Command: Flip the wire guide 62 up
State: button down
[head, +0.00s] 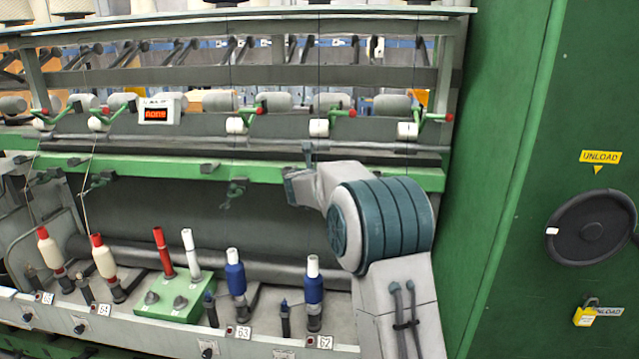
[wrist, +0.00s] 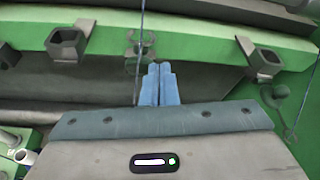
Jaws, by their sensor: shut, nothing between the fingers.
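Wire guide 62 (wrist: 147,42) shows in the wrist view against the face of the green rail, just beyond my fingertips. It looks raised, partly seen through a thin thread. In the head view my gripper hides it. Whether the fingertips touch the guide is not clear. The label 62 (head: 325,342) is on the lower front edge, below a blue bobbin (head: 313,290).
Another wire guide (wrist: 282,100) hangs low at the right of the wrist view, and guide 63 (head: 235,190) hangs left of my gripper in the head view. Grey brackets (wrist: 68,43) jut from the green rail (head: 250,172). A green cabinet (head: 530,80) stands at right.

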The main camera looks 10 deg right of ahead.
jog(key=s+a+r+p, duration=0.1)
jog(key=s+a+r, duration=0.2)
jog(key=s+r, duration=0.2)
notch_tip(320, 180, up, 3)
jog(key=shift+f, duration=0.15)
